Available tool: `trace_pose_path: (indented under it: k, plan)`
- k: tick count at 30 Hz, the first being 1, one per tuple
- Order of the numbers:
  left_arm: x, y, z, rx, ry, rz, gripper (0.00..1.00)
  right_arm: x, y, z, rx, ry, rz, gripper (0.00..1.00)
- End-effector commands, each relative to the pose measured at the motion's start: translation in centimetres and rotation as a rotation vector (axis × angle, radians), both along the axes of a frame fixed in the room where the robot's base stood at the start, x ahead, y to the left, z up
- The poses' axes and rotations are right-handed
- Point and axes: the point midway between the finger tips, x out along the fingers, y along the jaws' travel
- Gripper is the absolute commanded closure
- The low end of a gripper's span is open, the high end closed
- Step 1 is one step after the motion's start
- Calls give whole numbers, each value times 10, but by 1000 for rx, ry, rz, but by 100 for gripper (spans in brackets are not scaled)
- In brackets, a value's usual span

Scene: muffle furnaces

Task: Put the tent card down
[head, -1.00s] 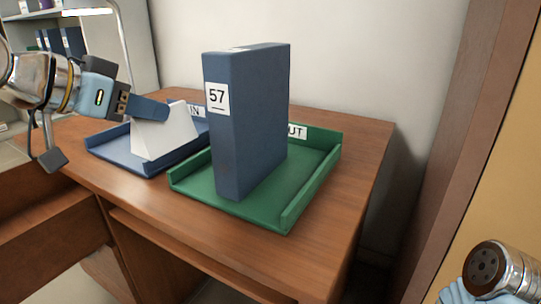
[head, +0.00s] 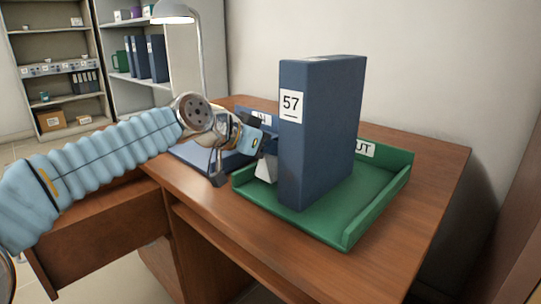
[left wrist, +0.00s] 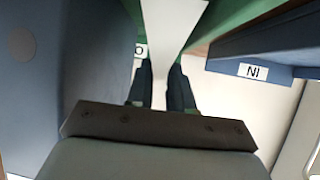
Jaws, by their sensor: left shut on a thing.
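My left gripper (head: 266,150) is shut on the white tent card (head: 266,170), just left of the blue binder marked 57 (head: 318,135). In the head view the card is mostly hidden by the gripper and binder. Its visible lower part is over the left side of the green OUT tray (head: 376,212); I cannot tell whether it touches the tray. In the left wrist view the card (left wrist: 172,35) is between the two fingers (left wrist: 160,90), with the binder (left wrist: 75,75) to the left and green behind it. My right gripper is not in view.
The blue IN tray (head: 188,154) lies left of the green tray. A lamp (head: 174,12) stands behind it. The desk (head: 425,235) is clear right of the green tray. Shelves (head: 55,65) with binders and boxes stand at the back left.

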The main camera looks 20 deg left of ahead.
Motion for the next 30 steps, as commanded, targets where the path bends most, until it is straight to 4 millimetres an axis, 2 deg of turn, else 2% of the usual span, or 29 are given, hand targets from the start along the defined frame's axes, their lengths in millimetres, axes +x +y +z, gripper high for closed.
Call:
trace_pose_path:
  k: [1, 3, 12, 13, 18, 27, 30]
  plan:
    - [-1, 0, -10, -1, 0, -2, 100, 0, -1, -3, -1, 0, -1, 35]
    - [0, 0, -16, -2, 0, 0, 100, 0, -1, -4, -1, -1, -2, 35]
    - [0, 0, -19, -1, -1, 0, 100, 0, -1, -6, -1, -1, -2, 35]
    - [0, 0, -18, -1, -1, 0, 76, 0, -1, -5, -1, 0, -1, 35]
    - [-1, 0, -18, -1, -1, 0, 52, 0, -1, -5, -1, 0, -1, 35]
    - [-1, 0, -15, 0, -1, 0, 52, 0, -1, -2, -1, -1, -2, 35]
    - [-8, 5, -10, -3, -3, 1, 52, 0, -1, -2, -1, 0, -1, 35]
